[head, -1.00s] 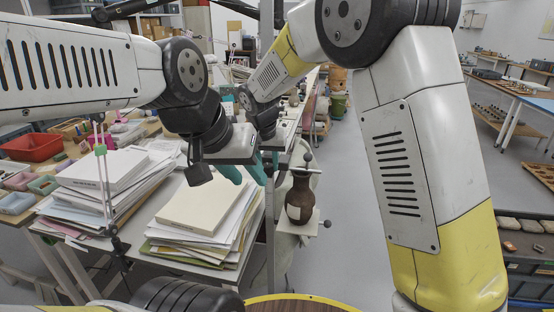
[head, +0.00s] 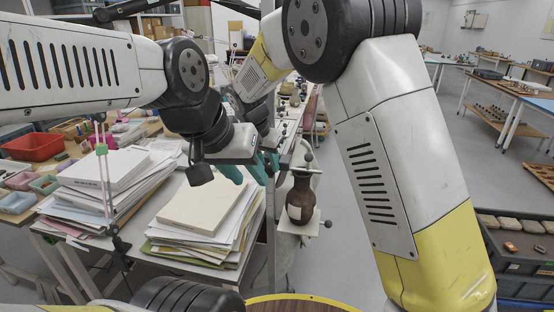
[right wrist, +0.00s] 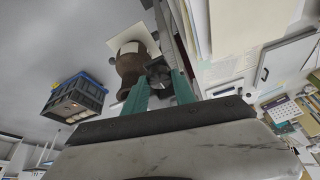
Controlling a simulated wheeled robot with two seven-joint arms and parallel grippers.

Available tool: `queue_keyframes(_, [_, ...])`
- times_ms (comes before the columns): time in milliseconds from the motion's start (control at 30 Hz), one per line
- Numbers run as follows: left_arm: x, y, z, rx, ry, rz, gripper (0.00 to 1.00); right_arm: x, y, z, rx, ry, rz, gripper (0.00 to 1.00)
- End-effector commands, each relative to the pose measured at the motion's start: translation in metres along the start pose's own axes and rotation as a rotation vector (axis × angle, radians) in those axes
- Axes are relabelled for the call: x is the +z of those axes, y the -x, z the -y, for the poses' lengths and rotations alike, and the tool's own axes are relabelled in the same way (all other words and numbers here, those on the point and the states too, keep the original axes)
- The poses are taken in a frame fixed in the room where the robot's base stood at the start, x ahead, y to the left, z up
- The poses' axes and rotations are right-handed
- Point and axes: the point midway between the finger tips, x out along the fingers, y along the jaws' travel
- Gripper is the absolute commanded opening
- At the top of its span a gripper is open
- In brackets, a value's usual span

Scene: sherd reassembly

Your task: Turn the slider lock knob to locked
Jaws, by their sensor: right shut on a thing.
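My right gripper (right wrist: 160,88) shows in the right wrist view, its two teal fingers shut on a dark knob (right wrist: 159,74), which looks like the slider lock knob. Its turn position cannot be read. The brown vessel (right wrist: 129,66) is just beyond the fingertips. In the head view the vessel (head: 300,197) stands upright on a pale plate, with a bar and ball-ended knob at its top. In that view my right gripper is mostly hidden behind my left gripper (head: 245,173), whose teal fingers are apart and empty, left of the vessel. The slider lock knob is hidden there.
Paper stacks (head: 201,203) lie on the table left of the vessel. A thin stand (head: 104,185) rises among them. A dark crate (head: 516,251) with sherds is at the right; it also shows in the right wrist view (right wrist: 76,99). The floor between is clear.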

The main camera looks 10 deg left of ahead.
Motion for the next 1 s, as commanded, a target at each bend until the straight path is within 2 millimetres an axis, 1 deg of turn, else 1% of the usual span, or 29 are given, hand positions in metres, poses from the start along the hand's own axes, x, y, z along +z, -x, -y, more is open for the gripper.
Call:
queue_keyframes(133, [0.0, 0.0, 0.0, 0.0, 0.0, 0.0, 0.36, 0.001, 0.0, 0.0, 0.0, -0.001, 0.001, 0.0])
queue_keyframes(167, [0.0, 0.0, 0.0, 0.0, 0.0, 0.0, 0.36, 0.001, 0.0, 0.0, 0.0, -0.001, 0.001, 0.38])
queue_keyframes(200, [0.0, 0.0, 0.0, 0.0, 0.0, 0.0, 0.36, 0.001, 0.0, 0.0, -0.001, -0.001, 0.001, 0.41])
queue_keyframes(467, [0.0, 0.0, 0.0, 0.0, 0.0, 0.0, 0.36, 0.0, 0.0, 0.0, -0.001, 0.0, 0.001, 0.41])
queue_keyframes(567, [0.0, 0.0, 0.0, 0.0, 0.0, 0.0, 0.36, 0.0, 0.005, 0.001, -0.002, 0.001, 0.0, 0.41])
queue_keyframes(667, [0.0, 0.0, 0.0, 0.0, 0.0, 0.0, 0.36, 0.0, 0.019, 0.001, -0.005, 0.001, -0.001, 0.41])
queue_keyframes(900, [0.0, 0.0, 0.0, 0.0, 0.0, 0.0, 0.36, 0.0, 0.06, 0.001, -0.005, 0.001, 0.0, 0.41])
queue_keyframes(1000, [0.0, 0.0, 0.0, 0.0, 0.0, 0.0, 0.36, 0.0, 0.071, 0.001, -0.003, 0.0, 0.0, 0.41])
